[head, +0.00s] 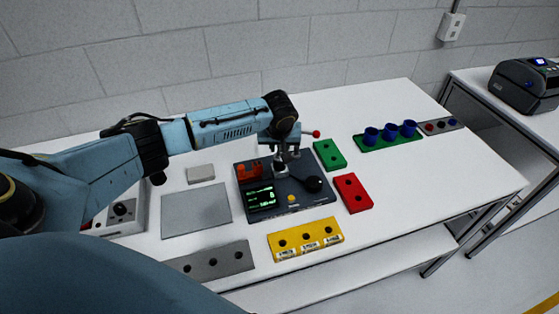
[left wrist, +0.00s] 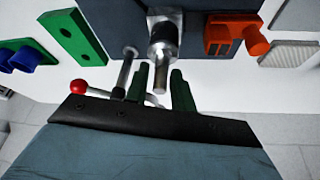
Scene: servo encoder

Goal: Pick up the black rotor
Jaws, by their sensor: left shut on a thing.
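A dark board (head: 305,205) with a lit green display (head: 261,199) stands in the middle of the table. A black round part (head: 313,184) sits at its right side; it may be the rotor, but I cannot be sure. My left gripper (head: 281,166) is over the board, left of and behind this black part. In the left wrist view, its dark green fingers (left wrist: 162,84) close around the end of a silver shaft (left wrist: 162,48). The black round part does not show there. A red ball-tipped lever (head: 316,134) is behind the gripper, also in the wrist view (left wrist: 78,87).
An orange part (head: 249,171) is on the board's left. Around it lie green (head: 323,146), red (head: 353,182) and yellow (head: 283,239) blocks with holes. A green rack (head: 401,143) holds blue cups. A grey plate (head: 196,209) lies left. The table's right front is clear.

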